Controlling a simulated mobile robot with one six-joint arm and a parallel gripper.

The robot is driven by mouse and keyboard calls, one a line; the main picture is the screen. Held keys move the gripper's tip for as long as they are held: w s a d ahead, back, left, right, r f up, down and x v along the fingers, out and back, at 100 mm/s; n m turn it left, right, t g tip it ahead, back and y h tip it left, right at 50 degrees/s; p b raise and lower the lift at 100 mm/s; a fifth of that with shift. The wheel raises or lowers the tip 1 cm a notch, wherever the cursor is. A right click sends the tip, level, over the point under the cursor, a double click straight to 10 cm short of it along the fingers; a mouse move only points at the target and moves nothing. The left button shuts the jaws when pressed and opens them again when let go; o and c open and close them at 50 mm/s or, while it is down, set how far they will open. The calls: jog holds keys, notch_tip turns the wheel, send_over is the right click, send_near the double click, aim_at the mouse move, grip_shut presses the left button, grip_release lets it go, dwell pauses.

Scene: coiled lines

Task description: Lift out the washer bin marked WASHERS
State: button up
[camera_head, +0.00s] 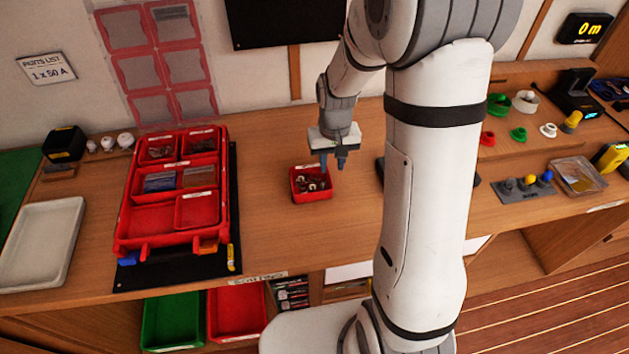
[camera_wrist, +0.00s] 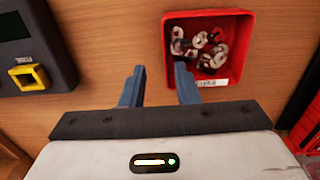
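A small red bin (camera_head: 298,196) with metal rings in it stands alone on the wooden bench, right of the red case (camera_head: 125,240). It also shows in the wrist view (camera_wrist: 244,75), with a white label on its rim too small to read. My gripper (camera_head: 332,165) is over the bin's back right side in the head view. In the wrist view my gripper (camera_wrist: 159,72) has its blue fingers apart and nothing between them. The right finger overlaps the bin's left edge there; I cannot tell whether they touch.
The red case lies open on a black mat (camera_head: 180,272), with several compartments; its front left one looks empty. A pale tray (camera_head: 40,245) lies at far left. A dark device with a yellow-framed part (camera_wrist: 28,77) stands left of my fingers. Bench between case and bin is clear.

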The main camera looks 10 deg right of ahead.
aim_at(329, 174)
jog(key=shift+s+a+f+p, duration=0.1)
jog(key=shift+a+f+p, duration=0.1)
jog(key=shift+f, duration=0.95)
jog(key=shift+a+f+p, duration=0.15)
jog(key=shift+f+p, duration=0.05)
jog(key=shift+f, duration=0.95)
jog(key=shift+c, duration=0.5)
grip_shut()
